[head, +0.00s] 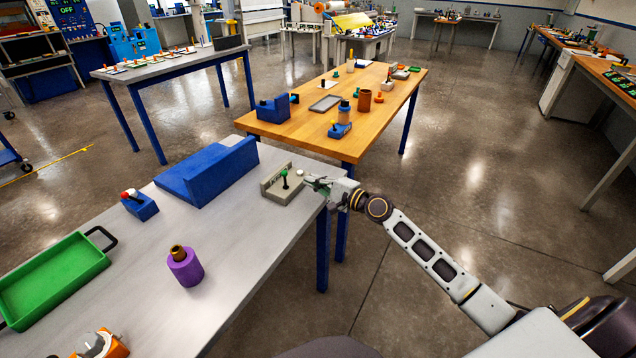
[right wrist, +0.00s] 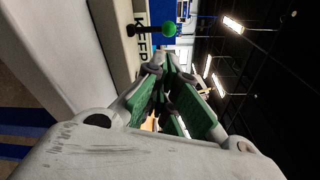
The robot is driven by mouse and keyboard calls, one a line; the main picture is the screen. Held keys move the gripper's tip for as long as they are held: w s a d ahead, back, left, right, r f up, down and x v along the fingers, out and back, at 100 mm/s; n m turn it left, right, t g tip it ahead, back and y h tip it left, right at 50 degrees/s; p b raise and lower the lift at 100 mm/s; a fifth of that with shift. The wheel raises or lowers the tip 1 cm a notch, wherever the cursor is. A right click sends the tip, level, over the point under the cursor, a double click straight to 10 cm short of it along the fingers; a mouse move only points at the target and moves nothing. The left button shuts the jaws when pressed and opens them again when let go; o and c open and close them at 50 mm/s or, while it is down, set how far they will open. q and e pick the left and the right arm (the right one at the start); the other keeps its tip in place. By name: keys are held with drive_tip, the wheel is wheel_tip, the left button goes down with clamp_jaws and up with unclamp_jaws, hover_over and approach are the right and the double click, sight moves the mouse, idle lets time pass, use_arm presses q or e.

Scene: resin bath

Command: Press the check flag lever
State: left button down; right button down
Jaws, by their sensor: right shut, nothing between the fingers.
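A small beige box (head: 279,190) with a raised back plate stands near the right end of the grey table. A dark lever with a green knob (head: 284,173) sticks up from it. In the right wrist view the green knob (right wrist: 169,28) and the beige plate with dark lettering (right wrist: 140,45) show just beyond the fingertips. My right gripper (head: 310,180) is shut and empty, just right of the lever and apart from the knob in the wrist view. It also shows in the right wrist view (right wrist: 163,66). My left gripper is not in view.
A blue block-shaped fixture (head: 205,180), a small blue box with a red-and-white top (head: 140,207), a purple cylinder (head: 185,268) and a green tray (head: 55,280) are on the same table. A wooden table (head: 310,125) with parts stands behind. The floor at right is clear.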

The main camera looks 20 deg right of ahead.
sight(285, 178)
drive_tip(key=shift+x, duration=3)
drive_tip(key=shift+w+a, duration=0.35)
drive_tip(key=shift+w, duration=0.25)
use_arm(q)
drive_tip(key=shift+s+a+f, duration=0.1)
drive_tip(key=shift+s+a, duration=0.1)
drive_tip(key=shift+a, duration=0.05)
use_arm(e)
drive_tip(key=shift+w, duration=0.1)
drive_tip(key=shift+a, duration=0.1)
drive_tip(key=shift+a+r+n, duration=0.1)
drive_tip(key=shift+n, duration=0.3)
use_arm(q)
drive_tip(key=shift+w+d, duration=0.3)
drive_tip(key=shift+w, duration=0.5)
